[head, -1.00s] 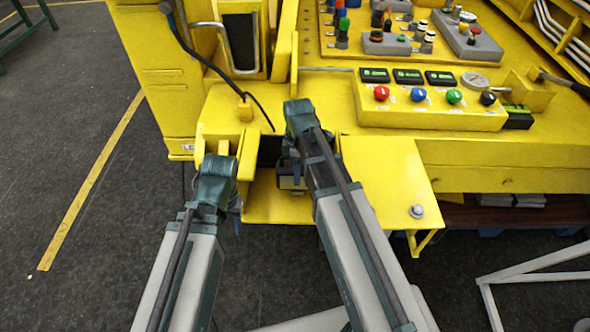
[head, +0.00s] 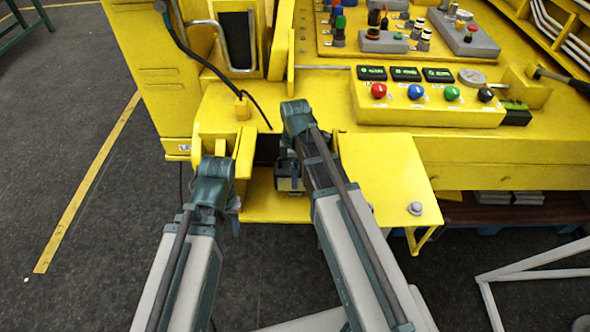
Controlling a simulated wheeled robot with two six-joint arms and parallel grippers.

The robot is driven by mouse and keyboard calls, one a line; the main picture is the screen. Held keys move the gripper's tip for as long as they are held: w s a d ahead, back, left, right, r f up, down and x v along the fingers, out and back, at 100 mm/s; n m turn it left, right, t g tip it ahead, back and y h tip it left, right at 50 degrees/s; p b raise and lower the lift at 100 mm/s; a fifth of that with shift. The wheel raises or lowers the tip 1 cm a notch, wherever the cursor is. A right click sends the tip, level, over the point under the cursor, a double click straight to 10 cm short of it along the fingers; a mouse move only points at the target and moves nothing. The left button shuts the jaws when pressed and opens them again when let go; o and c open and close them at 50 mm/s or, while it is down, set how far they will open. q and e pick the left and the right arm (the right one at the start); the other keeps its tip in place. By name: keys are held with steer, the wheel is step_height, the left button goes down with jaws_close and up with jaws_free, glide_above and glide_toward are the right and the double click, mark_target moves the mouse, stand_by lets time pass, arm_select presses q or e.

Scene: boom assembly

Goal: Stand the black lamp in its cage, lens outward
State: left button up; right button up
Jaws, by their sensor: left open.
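A small dark block with a pale lower face, which looks like the black lamp (head: 287,184), sits in the yellow cage (head: 262,208), low at the machine's front. My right arm's wrist partly covers it, so I cannot tell which way its lens faces or whether it stands upright. My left gripper (head: 235,212) is open at the cage's left side, apart from the dark block. Its fingers are mostly behind its own wrist. My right gripper (head: 289,160) is over the block; its fingers are largely hidden, and I cannot tell whether they touch it.
A yellow plate with a bolt (head: 415,209) juts out right of the cage. Behind are a box of coloured buttons (head: 430,100) and a black cable (head: 205,62). A grey metal frame (head: 535,262) stands at the lower right. The floor at left is clear.

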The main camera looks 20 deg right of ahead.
step_height(320, 180, up, 13)
steer(key=p, duration=1.3)
steer(key=shift+r, duration=0.15)
steer(key=s+a+m+h, duration=0.1)
steer(key=s+a+m, duration=0.9)
steer(key=s, duration=0.4)
steer(key=shift+s+a+m, duration=0.15)
steer(key=shift+a+m, duration=0.1)
steer(key=shift+m, duration=0.25)
